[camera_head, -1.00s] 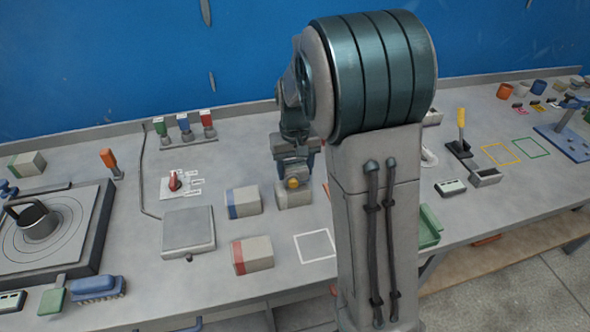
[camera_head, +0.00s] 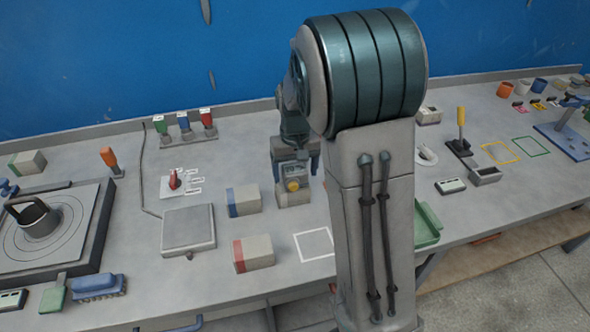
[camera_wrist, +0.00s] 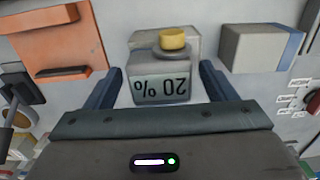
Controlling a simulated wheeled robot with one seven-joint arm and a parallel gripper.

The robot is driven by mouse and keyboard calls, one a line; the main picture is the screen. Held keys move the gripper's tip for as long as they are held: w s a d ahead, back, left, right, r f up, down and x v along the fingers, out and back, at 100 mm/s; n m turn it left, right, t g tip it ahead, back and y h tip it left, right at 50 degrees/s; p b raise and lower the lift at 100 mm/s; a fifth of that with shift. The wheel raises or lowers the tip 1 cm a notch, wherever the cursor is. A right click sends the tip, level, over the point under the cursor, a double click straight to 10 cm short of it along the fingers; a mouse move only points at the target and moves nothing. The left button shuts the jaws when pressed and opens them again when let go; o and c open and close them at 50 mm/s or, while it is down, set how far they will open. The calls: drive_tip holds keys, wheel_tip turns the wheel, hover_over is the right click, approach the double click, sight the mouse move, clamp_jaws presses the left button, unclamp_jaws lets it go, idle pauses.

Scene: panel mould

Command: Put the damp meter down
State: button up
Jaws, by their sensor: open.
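The damp meter, a small grey box with a yellow knob and a face reading "20 %", shows in the wrist view (camera_wrist: 161,88) and in the head view (camera_head: 296,171). It is at a plain beige block (camera_wrist: 190,42); I cannot tell whether it rests on the block or against it. My gripper (camera_wrist: 160,85) is open, with one blue-grey finger on each side of the meter and visible gaps between. In the head view my gripper (camera_head: 295,168) is over the bench beside the blue-striped block. The meter's underside is hidden.
A blue-striped block (camera_head: 244,201) and a red-striped block (camera_head: 254,254) stand close by. A white square outline (camera_head: 314,244) on the bench is empty. An orange slotted piece (camera_wrist: 58,42) lies left of the meter in the wrist view. My arm hides part of the bench.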

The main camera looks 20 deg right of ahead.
sight(295, 169)
wheel_tip(295, 169, up, 11)
drive_tip(key=s+f+t, duration=0.1)
drive_tip(key=s+t, duration=0.2)
drive_tip(key=s, duration=1.8)
drive_tip(key=shift+f, duration=0.3)
